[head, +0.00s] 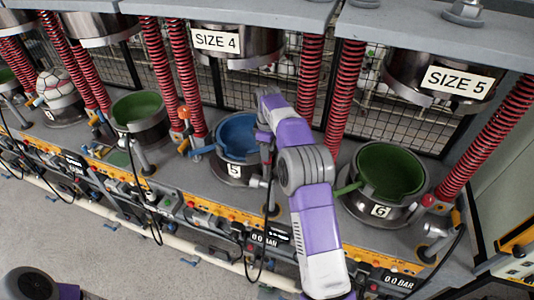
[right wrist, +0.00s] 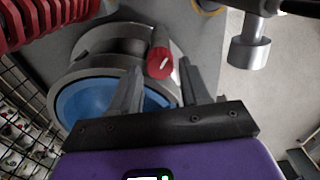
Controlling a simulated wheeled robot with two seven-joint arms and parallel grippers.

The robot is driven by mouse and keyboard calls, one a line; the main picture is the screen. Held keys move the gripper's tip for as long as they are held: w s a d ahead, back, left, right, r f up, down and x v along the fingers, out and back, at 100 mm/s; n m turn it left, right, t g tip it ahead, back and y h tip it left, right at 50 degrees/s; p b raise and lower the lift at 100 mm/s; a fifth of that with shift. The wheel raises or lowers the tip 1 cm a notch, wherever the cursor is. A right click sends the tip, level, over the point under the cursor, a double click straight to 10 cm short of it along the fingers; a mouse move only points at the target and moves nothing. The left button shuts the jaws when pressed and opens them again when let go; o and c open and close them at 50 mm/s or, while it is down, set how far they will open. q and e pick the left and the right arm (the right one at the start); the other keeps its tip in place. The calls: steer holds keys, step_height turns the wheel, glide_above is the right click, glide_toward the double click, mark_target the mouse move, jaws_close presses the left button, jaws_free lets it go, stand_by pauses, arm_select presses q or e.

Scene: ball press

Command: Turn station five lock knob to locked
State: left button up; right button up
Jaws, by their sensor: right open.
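Station five is the blue-lined cup (head: 236,134) with a "5" label on its dark metal body. In the right wrist view its blue bowl (right wrist: 88,104) shows beside my fingers. A red lock knob (right wrist: 160,63) with a short white mark stands at the cup's rim. My right gripper (right wrist: 157,72) is open, with one dark finger on each side of the knob; I cannot tell whether they touch it. In the head view my right gripper (head: 265,150) is at the right side of the blue cup, and the knob is hidden there. My left gripper is out of view.
A green-lined cup with a "6" label (head: 381,210) stands to the right, and another green cup (head: 138,112) to the left. Red springs (head: 311,80) and the SIZE 4 press head (head: 228,45) rise behind. Hoses hang along the front edge.

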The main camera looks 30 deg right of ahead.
steer(key=shift+f, duration=0.95)
steer(key=shift+c, duration=0.4)
steer(key=c, duration=0.7)
